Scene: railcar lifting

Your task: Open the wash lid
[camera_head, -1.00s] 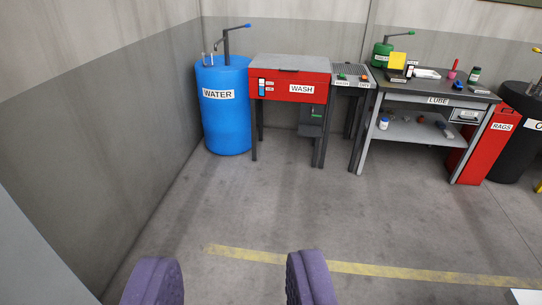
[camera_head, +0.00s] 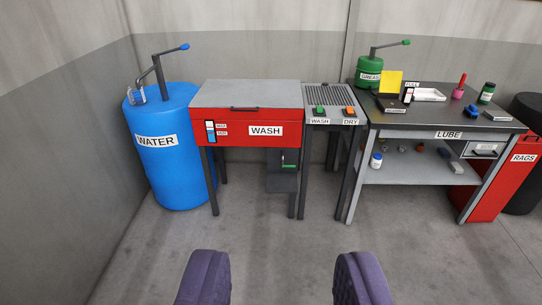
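The red wash unit (camera_head: 240,134) stands against the back wall, labelled WASH on its front. Its grey wash lid (camera_head: 247,95) lies flat and shut on top. A dark handle bar (camera_head: 243,108) runs along the lid's front edge. My gripper (camera_head: 284,280) shows as two purple fingers at the bottom of the view. The fingers are wide apart with only floor between them, so it is open and empty. It is well short of the wash unit and touches nothing.
A blue WATER barrel (camera_head: 168,170) with a pump stands left of the wash unit. A grey stand (camera_head: 334,98) with green and orange buttons adjoins it on the right. Further right is the LUBE table (camera_head: 400,125), then a red RAGS bin (camera_head: 510,165). The floor (camera_head: 270,235) in front is clear.

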